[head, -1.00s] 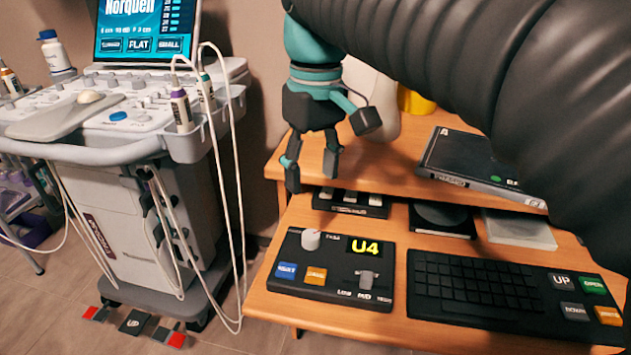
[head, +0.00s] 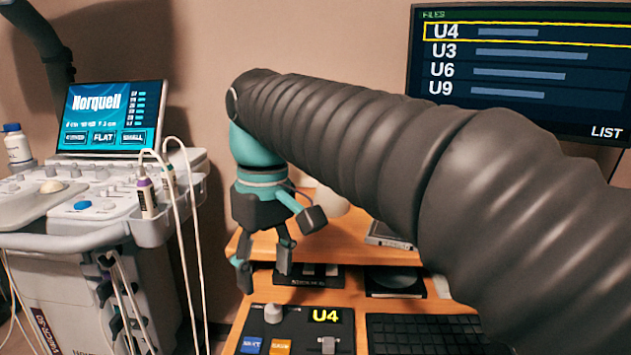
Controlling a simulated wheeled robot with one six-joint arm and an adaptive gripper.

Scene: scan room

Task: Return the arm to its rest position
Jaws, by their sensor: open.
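My gripper (head: 263,277) hangs from the end of my dark ribbed arm (head: 345,145), with its fingers pointing down. It is open and empty, and its fingers show in front of the desk's left part. Below it in the picture is a black control box (head: 296,330) with a knob, a "U4" display, and blue and orange buttons. I cannot tell the exact height of the fingers above the desk.
An ultrasound cart (head: 100,255) with a lit screen (head: 108,117) and hanging cables stands left. A monitor (head: 520,70) listing U4, U3, U6 and U9 is at upper right. A keyboard (head: 425,335) lies on the wooden desk (head: 347,297). My arm hides part of the desk.

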